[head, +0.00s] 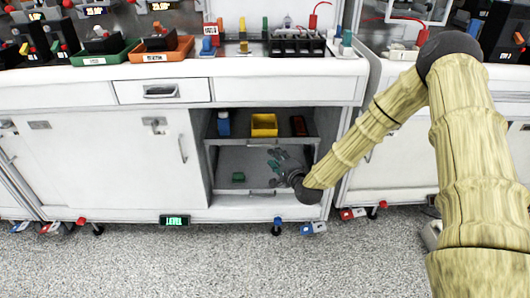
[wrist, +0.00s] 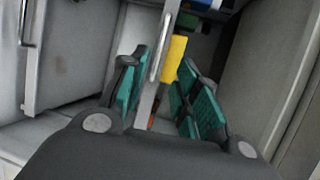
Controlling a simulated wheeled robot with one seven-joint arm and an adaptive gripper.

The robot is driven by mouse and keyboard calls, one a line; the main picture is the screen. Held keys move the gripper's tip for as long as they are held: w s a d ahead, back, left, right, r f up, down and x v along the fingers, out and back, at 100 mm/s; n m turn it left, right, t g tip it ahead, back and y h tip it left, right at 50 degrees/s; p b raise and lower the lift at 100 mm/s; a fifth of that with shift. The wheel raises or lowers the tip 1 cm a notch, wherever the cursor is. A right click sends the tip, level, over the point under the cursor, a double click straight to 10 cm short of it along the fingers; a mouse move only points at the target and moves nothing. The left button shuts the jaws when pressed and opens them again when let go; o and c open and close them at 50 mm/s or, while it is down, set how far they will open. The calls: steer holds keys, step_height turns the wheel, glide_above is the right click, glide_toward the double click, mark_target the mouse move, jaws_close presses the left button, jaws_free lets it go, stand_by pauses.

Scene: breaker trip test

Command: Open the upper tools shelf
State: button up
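The upper tools shelf (head: 230,142) is a grey tray inside the open cabinet bay, and it appears pushed in. It carries a blue item (head: 224,123), a yellow bin (head: 264,125) and a dark red item (head: 298,126). My gripper (head: 277,166) is in front of the bay, just below the upper shelf's front. In the wrist view its teal-padded fingers (wrist: 166,80) are spread apart. The shelf's narrow grey front and bar handle (wrist: 160,45) show between them. I cannot tell whether either pad touches the handle.
A lower shelf (head: 225,191) with a green item (head: 238,177) sits below; its handled front (wrist: 47,50) shows left in the wrist view. A closed cabinet door (head: 120,165) stands left of the bay. The worktop (head: 180,70) above is crowded. The floor in front is mostly clear.

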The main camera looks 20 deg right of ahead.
steer(key=b+x, duration=0.1)
steer(key=x, duration=0.9)
steer(key=shift+b, duration=0.3)
jaws_close()
